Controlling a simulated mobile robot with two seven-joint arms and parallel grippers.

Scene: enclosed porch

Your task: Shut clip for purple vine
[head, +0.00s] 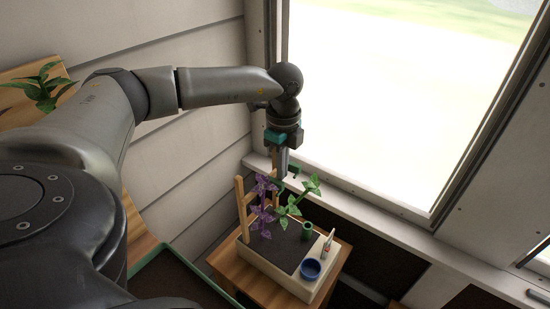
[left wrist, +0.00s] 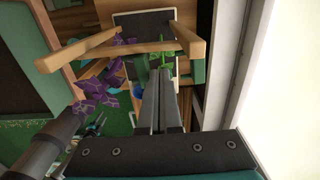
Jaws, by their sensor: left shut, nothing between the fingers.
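The purple vine (head: 264,192) grows up a small wooden trellis (head: 241,207) at the left of a white planter (head: 270,270). In the left wrist view the purple leaves (left wrist: 95,97) lie left of my fingers, and the trellis bars (left wrist: 118,52) cross beyond them. My left gripper (head: 282,172) points down just above the plants, close to the trellis top. It is shut and empty; its fingers also show in the left wrist view (left wrist: 162,85). I cannot make out a clip on the purple vine. A small green piece (head: 294,170) beside the fingertips is too small to identify.
A green vine (head: 292,205), a green cylinder (head: 307,230), a blue cup (head: 311,268) and a white tube (head: 328,243) are on the planter, which stands on a wooden table (head: 233,264). The window sill (head: 385,220) runs close behind. A leafy plant (head: 42,88) is at far left.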

